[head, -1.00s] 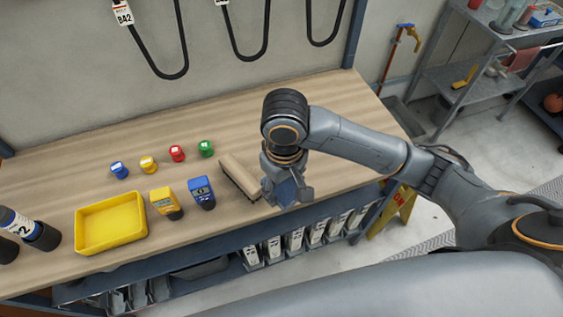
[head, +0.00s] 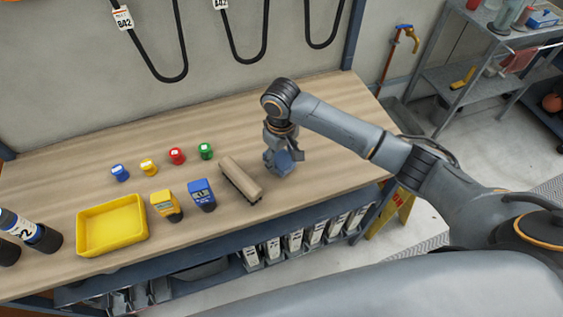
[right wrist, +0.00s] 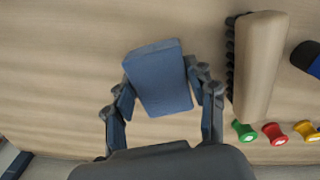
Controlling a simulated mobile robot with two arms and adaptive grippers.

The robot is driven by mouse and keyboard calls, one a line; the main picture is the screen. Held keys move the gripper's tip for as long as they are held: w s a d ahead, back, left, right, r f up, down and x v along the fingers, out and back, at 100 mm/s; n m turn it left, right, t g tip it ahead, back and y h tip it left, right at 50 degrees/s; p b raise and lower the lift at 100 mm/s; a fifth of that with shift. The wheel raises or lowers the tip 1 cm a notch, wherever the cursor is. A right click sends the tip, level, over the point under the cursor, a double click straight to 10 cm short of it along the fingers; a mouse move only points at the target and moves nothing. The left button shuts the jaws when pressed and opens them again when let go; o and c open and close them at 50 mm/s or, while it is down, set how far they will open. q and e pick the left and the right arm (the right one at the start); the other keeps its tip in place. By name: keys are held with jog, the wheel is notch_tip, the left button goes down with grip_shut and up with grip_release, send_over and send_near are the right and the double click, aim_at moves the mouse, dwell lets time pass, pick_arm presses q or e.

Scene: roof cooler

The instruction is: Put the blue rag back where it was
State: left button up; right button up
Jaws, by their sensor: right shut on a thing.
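The blue rag (head: 291,160) is a folded, block-like blue piece held at the lower end of my right gripper (head: 282,156), over the right part of the wooden workbench (head: 330,125). In the right wrist view the rag (right wrist: 158,78) sits between the two fingers, which are closed on its sides. I cannot tell whether its underside touches the bench. My left gripper is in neither view.
A bench brush (head: 241,179) lies just left of the rag. Bare bench lies behind and right of the gripper.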

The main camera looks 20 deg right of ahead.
aim_at(282, 165)
jog(key=shift+w+d+f, duration=0.1)
jog(key=shift+w+f, duration=0.05)
jog(key=shift+f, duration=1.55)
jog(key=shift+f, duration=0.2)
jog(key=o, duration=1.1)
notch_tip(282, 165, up, 12)
jog(key=shift+r+b, duration=0.2)
jog(key=shift+b, duration=0.35)
